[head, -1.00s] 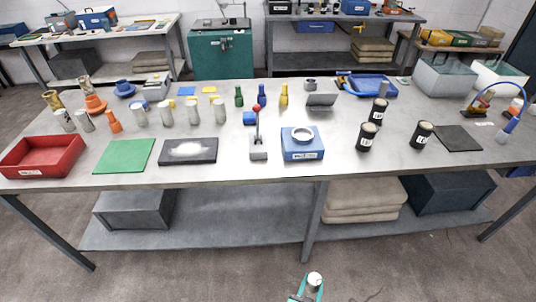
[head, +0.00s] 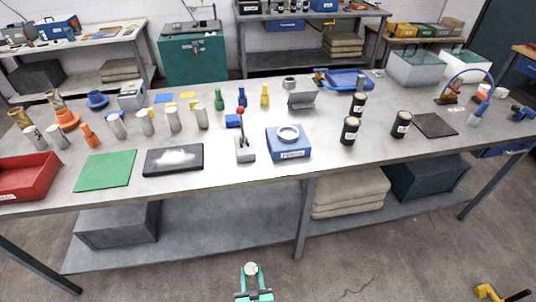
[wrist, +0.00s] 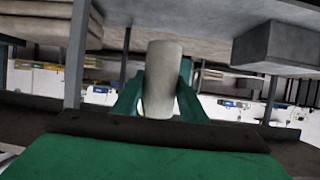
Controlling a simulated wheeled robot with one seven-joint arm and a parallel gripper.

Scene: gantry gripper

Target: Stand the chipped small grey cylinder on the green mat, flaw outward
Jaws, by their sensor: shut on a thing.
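My gripper (head: 253,279) is low in front of the table, at the bottom of the head view. It is shut on a small pale grey cylinder (head: 251,269), which stands up between the teal fingers. In the wrist view the cylinder (wrist: 161,80) is between the fingers, and its visible side looks plain. I cannot make out a chip on it. The green mat (head: 106,170) lies bare on the table's front left. Several similar grey cylinders (head: 173,118) stand behind the mats.
The red tray (head: 28,178) is left of the green mat and a black mat with a white patch (head: 174,160) is right of it. A lever (head: 243,140) and a blue box with a ring (head: 288,143) stand mid-table. The table's front edge (head: 230,189) lies between my gripper and the mat.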

